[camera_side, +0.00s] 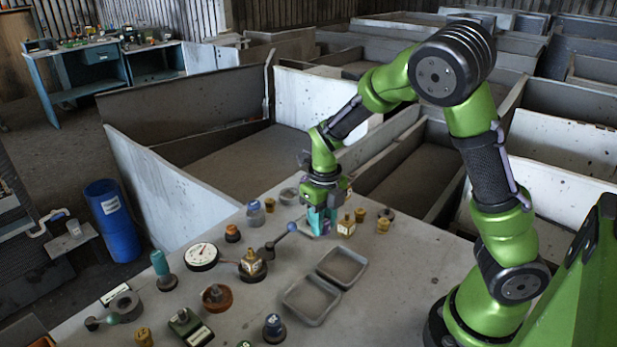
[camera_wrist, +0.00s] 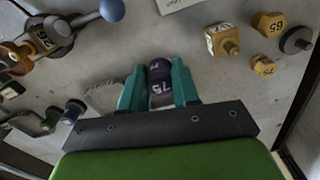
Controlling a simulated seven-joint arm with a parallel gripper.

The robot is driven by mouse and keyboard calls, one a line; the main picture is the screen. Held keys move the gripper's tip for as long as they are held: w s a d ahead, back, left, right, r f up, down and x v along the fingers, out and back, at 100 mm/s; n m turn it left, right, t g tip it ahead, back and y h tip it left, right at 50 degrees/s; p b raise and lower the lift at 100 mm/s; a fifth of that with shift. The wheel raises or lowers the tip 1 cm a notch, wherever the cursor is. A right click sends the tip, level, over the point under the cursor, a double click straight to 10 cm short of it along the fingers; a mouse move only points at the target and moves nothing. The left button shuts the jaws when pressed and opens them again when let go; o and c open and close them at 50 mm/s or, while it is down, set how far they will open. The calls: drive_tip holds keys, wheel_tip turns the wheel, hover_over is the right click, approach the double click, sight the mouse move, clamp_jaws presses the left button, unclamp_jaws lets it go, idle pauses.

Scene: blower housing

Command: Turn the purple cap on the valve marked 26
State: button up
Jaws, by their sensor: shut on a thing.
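My gripper (camera_wrist: 159,88) has teal fingers shut on a dark purple cap (camera_wrist: 160,87). One finger is on each side of it. The number on the cap's side looks like 75, and a smaller marking near its top is too small to read. I cannot make out a 26 on it. In the side view my gripper (camera_side: 321,222) points down at the table, and its fingers hide most of the held piece. Whether the cap is turned cannot be told.
A brass block valve (camera_wrist: 222,40) and yellow caps (camera_wrist: 268,24) stand right of my gripper. A lever with a blue ball (camera_side: 292,227) is to its left. Two grey trays (camera_side: 312,299) lie in front. A dial gauge (camera_side: 201,256) and several other fittings crowd the left side of the table.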

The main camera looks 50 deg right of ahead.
drive_tip(key=shift+m, duration=0.6)
drive_tip(key=w+a, duration=0.2)
drive_tip(key=a, duration=0.1)
drive_tip(key=w+a+r, duration=0.1)
drive_tip(key=w+a, duration=0.1)
drive_tip(key=a, duration=0.2)
drive_tip(key=w+a+r, duration=0.1)
drive_tip(key=w+a, duration=0.1)
drive_tip(key=a, duration=0.1)
drive_tip(key=shift+w+a+r, duration=0.2)
drive_tip(key=shift+w+r, duration=0.05)
drive_tip(key=shift+m, duration=0.9)
drive_tip(key=a+r, duration=0.1)
drive_tip(key=w+a, duration=0.1)
drive_tip(key=a, duration=0.1)
drive_tip(key=w+a+r, duration=0.1)
drive_tip(key=shift+a+r, duration=0.15)
drive_tip(key=shift+r, duration=0.15)
drive_tip(key=shift+s+a, duration=0.1)
drive_tip(key=shift+s, duration=0.05)
drive_tip(key=shift+n, duration=1.4)
drive_tip(key=n, duration=1)
drive_tip(key=shift+a, duration=0.1)
drive_tip(key=shift+f+n, duration=0.3)
drive_tip(key=shift+n, duration=0.4)
drive_tip(key=shift+f, duration=1.25)
drive_tip(key=shift+f, duration=0.15)
